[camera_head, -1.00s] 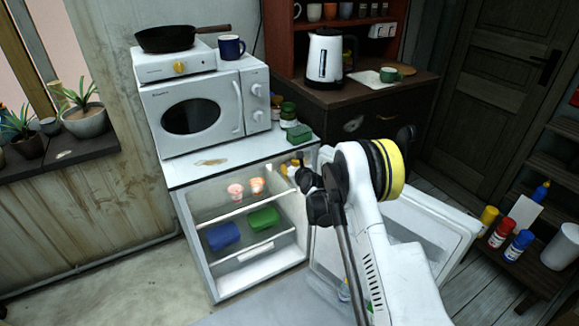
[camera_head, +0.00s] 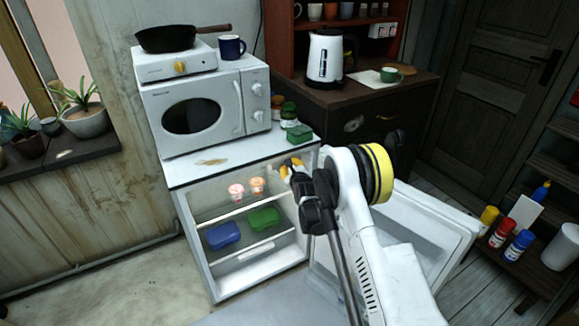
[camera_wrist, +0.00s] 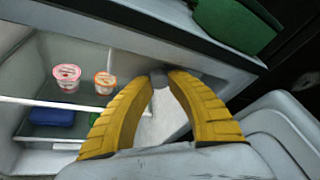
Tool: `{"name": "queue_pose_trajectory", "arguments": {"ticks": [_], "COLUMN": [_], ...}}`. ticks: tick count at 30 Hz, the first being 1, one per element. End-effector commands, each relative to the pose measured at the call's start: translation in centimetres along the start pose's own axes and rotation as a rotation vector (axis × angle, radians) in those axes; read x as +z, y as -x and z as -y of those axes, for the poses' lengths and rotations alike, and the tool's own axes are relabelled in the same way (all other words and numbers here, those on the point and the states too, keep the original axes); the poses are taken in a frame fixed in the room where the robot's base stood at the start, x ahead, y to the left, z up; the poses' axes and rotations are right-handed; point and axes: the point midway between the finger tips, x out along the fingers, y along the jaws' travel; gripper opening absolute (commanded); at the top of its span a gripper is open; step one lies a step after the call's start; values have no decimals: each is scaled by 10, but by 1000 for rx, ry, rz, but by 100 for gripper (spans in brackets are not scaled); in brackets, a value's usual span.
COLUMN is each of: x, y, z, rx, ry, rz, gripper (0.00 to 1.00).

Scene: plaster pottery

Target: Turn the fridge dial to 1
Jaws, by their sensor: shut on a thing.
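The small white fridge (camera_head: 187,230) stands with its door (camera_head: 425,225) swung open to the right. The fridge dial (camera_wrist: 159,79) is a small grey knob on the inner right wall, near the top, in the wrist view. My gripper (camera_head: 291,164) reaches into the upper right of the fridge. In the wrist view, its yellow fingertips (camera_wrist: 166,76) close on the dial from both sides. The dial's marks and setting are hidden or too small to read. In the head view my gripper hides the dial.
Two small cups (camera_wrist: 67,77) stand on the upper shelf, left of my gripper. Blue (camera_head: 223,235) and green (camera_head: 263,219) boxes lie below. A microwave (camera_head: 205,107) and a green tin (camera_head: 299,132) sit on the fridge top. The open door stands close beside my arm.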

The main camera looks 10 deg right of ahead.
Motion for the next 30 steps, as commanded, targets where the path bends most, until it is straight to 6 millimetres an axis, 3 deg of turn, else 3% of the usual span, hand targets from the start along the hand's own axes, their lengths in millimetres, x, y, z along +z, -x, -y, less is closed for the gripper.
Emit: {"name": "queue_pose_trajectory", "arguments": {"ticks": [3,4,6,19,28,30], "x": [-1,-1,-1,0,-1,2], "y": [0,0,0,0,0,15], "z": [0,0,0,2,4,7], "rx": [1,1,1,29,194,207], "ry": [0,0,0,-71,-470,-493], "rz": [-2,-2,-2,-6,-36,-38], "gripper": [0,27,47,47,47,47]}}
